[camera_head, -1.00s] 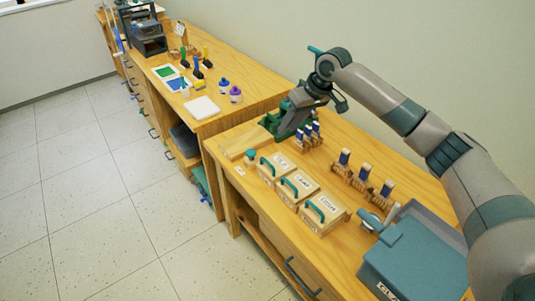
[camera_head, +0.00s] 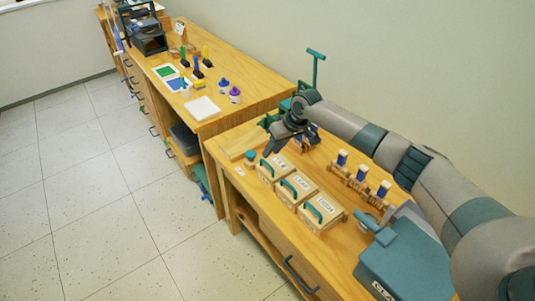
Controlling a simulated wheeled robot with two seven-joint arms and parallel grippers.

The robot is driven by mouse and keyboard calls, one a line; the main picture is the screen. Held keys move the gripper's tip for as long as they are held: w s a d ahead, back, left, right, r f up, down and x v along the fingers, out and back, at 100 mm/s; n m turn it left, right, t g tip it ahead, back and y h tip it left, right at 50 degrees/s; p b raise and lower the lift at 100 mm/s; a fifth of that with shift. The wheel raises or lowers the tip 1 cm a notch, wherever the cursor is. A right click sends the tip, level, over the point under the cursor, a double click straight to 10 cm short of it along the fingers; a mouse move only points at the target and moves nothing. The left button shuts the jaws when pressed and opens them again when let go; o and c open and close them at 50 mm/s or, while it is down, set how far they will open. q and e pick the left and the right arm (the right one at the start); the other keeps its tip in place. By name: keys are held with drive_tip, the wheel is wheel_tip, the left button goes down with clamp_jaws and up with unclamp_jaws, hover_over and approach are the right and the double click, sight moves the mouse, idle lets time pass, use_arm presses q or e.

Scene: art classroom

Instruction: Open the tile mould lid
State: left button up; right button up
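A green device, perhaps the tile mould, stands at the back left of the near workbench, mostly hidden behind my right gripper. A teal T-shaped handle (camera_head: 316,53) stands upright above it, and a teal part (camera_head: 287,104) shows below; I cannot tell whether this is a raised lid. My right gripper (camera_head: 273,147) points down and left in front of the device, above the small wooden boxes. It appears apart from the handle. Nothing is visible in it, and its finger opening is unclear. My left gripper is out of view.
Three labelled wooden boxes with teal handles (camera_head: 325,205) stand in a row in front. Wooden stands with blue-and-white pieces (camera_head: 361,172) are behind them. A blue-grey bin (camera_head: 405,262) fills the right. The far bench holds paint items.

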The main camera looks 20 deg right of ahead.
hover_over(267, 169)
drive_tip(key=shift+f+p, duration=0.45)
drive_tip(key=shift+f, duration=1.95)
drive_tip(key=shift+c, duration=0.7)
clamp_jaws()
